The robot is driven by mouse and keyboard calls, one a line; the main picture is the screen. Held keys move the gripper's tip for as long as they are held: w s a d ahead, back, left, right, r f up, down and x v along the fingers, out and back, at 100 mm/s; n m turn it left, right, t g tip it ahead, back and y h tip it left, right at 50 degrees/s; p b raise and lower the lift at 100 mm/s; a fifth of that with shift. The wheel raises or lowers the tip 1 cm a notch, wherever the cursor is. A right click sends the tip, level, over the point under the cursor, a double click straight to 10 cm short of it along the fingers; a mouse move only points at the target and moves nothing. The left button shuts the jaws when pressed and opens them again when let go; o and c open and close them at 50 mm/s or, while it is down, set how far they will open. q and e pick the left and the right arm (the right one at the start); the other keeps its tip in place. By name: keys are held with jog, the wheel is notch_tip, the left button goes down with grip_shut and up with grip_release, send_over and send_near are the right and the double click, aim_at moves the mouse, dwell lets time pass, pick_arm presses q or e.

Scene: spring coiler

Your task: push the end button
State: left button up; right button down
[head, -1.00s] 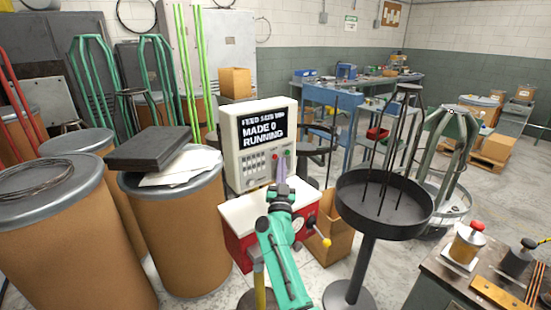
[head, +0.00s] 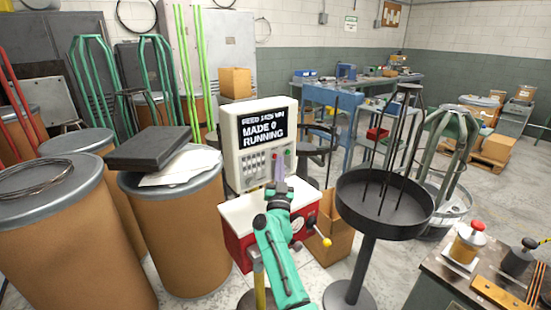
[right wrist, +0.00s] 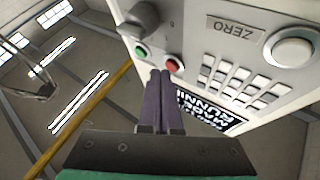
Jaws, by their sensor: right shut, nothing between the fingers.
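A pale control box (head: 238,158) has a screen (head: 263,131) reading MADE 0 and RUNNING. A red button (right wrist: 173,63) and a green button (right wrist: 141,50) sit side by side on its face. No label reading "end" is legible on either. My right gripper (right wrist: 161,74) is shut and empty. Its fingertips lie very close to the red button in the right wrist view; I cannot tell whether they touch it. In the head view my right gripper (head: 281,162) is in front of the box, below the screen. My left gripper is not in view.
A dark knob (right wrist: 146,15) projects beside the green button. A white round control (right wrist: 291,51) and a keypad are on the same face. A red machine (head: 238,247) stands below, with a black round tray (head: 385,232) to its right and drums (head: 190,235) to its left.

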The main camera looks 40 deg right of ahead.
jog(key=shift+w, duration=0.3)
dwell(0.5)
dwell(0.4)
jog(key=shift+s+p, duration=0.5)
jog(key=shift+s, duration=0.3)
jog(key=s+p, duration=0.3)
jog(key=s, duration=0.2)
